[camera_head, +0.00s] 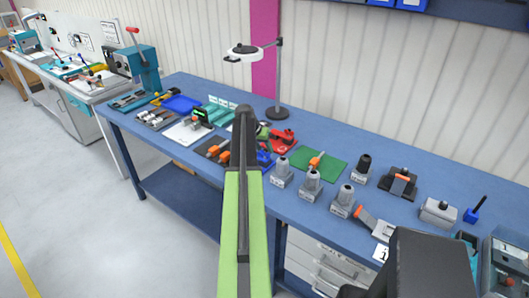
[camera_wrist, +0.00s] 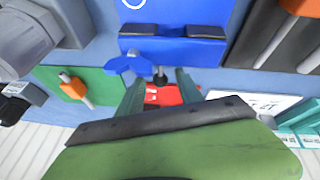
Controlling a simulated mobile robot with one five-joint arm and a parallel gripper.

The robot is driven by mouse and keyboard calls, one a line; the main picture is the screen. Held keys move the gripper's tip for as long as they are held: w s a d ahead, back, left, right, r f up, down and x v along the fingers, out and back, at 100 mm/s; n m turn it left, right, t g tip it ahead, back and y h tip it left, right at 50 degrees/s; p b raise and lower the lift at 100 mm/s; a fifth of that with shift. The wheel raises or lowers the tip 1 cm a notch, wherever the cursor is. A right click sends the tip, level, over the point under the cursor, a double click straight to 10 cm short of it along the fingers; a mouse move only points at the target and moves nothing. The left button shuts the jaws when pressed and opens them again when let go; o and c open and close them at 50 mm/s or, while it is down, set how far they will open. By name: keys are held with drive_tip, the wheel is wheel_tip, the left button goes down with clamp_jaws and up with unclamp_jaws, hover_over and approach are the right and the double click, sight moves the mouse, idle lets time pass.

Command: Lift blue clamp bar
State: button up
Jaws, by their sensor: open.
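A blue clamp bar (camera_wrist: 128,65) shows in the wrist view, a short flat blue piece beside a silver bolt. It is at the lower edge of a larger blue base (camera_wrist: 180,52) with dark pads. My gripper (camera_wrist: 158,88) is open, its two fingers apart just below the bolt in the picture, with a red part visible between them. Nothing is held. Whether the fingers touch the bar cannot be told. In the head view, a bit of the blue clamp (camera_head: 264,158) shows beside my arm, which hides the rest of it and my gripper.
A red clamp (camera_head: 283,141) and a green mat (camera_head: 318,165) with an orange-handled tool lie right of the blue clamp. Several grey bottle-like fixtures (camera_head: 311,184) stand near the front edge. A lamp (camera_head: 277,110) stands behind. A white sheet (camera_head: 187,131) lies to the left.

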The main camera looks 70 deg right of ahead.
drive_tip(key=shift+c, duration=0.3)
clamp_jaws()
idle(1.1)
